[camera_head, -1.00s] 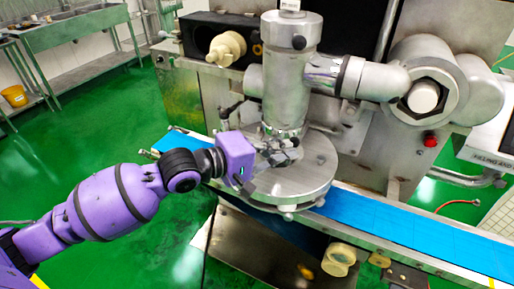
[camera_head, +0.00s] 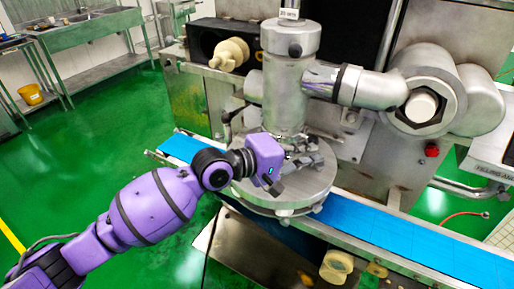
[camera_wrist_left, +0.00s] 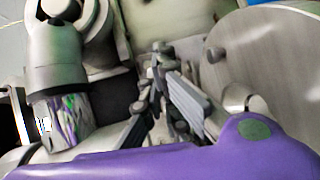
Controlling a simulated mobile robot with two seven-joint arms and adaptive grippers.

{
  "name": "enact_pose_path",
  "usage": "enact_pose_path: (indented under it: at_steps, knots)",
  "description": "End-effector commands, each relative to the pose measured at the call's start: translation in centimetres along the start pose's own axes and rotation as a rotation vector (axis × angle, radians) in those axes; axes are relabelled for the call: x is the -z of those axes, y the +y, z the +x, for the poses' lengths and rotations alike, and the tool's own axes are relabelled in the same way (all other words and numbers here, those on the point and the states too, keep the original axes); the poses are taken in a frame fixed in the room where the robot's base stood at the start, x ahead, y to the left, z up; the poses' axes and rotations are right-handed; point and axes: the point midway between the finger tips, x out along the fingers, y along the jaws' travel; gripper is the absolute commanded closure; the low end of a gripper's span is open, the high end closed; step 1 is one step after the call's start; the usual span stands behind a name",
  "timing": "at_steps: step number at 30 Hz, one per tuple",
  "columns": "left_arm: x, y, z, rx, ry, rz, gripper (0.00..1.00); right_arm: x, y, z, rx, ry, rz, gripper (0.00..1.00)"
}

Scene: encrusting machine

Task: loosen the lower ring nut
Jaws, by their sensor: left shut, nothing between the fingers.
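The lower ring nut (camera_head: 284,133) is at the foot of the upright metal cylinder (camera_head: 285,90), just above the round metal disc (camera_head: 300,188). It is partly hidden by my left arm and gripper. My left gripper (camera_head: 308,155) is shut and empty, beside the cylinder's foot on its front right side and above the disc. I cannot tell whether it touches the nut. In the left wrist view, the shut fingers (camera_wrist_left: 165,90) lie between metal machine parts on the left and the pale disc (camera_wrist_left: 280,60) on the right. My right gripper is not in view.
A blue conveyor belt (camera_head: 400,235) runs under the disc to the right. A thick metal side pipe (camera_head: 365,88) joins the cylinder above my gripper. A red button (camera_head: 432,151) is on the machine's front. Green floor (camera_head: 80,165) is open on the left.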

Motion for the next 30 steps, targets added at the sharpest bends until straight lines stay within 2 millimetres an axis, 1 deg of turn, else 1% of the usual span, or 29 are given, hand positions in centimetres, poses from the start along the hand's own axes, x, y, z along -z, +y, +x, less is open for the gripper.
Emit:
enact_pose_path:
  at_steps: [1, 10, 25, 30]
  knots:
    - [-0.2, 0.4, 0.3, -0.004, -0.003, 0.001, 1.0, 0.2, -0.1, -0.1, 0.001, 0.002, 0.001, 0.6]
    - [-0.2, 0.5, 1.3, -0.003, -0.004, 0.001, 1.0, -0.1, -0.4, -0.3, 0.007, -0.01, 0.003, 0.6]
    - [-0.2, 0.3, 1.4, -0.001, -0.003, 0.001, 1.0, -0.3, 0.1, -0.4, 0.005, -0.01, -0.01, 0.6]
    - [-0.3, 0.6, 1.3, -0.002, -0.003, 0.002, 1.0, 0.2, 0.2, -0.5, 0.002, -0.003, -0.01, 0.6]
